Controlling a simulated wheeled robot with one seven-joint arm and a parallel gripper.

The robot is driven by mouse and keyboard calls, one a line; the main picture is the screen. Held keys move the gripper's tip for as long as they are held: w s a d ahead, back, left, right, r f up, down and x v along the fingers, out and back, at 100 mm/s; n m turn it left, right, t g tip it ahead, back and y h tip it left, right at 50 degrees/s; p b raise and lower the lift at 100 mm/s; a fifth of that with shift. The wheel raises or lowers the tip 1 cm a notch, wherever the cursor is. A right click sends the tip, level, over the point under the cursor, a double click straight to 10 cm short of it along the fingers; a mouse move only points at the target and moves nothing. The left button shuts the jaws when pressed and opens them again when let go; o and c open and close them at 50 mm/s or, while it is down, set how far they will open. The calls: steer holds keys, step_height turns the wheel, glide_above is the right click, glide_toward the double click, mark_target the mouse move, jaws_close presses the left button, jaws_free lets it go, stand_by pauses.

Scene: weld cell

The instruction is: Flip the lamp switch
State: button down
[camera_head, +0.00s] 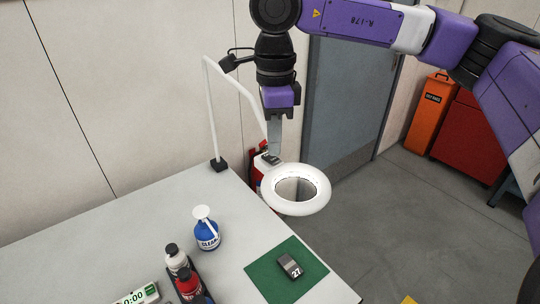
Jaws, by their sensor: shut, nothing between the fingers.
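A white ring magnifier lamp (295,190) hangs over the right edge of the bench on a thin white jointed arm (212,108). The arm stands on a black clamp (219,164) at the bench's back edge. A small dark switch piece (271,159) sits on the lamp's neck, just behind the ring. My gripper (274,150) points down from above, shut and empty, with its tips right at the switch piece. I cannot tell whether the tips touch it, or which way the switch is set.
On the bench (130,215) stand a blue spray bottle (207,235), a tray with bottles (180,270), a timer (138,295) and a green mat (262,270) with a grey block marked 27 (291,267). A red object (258,150) is partly hidden behind the lamp.

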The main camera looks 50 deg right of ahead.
mark_target(274, 159)
steer(key=shift+f+b, duration=0.95)
stand_by(0.8)
steer(key=shift+r+p, duration=1.65)
steer(key=shift+r, duration=1.9)
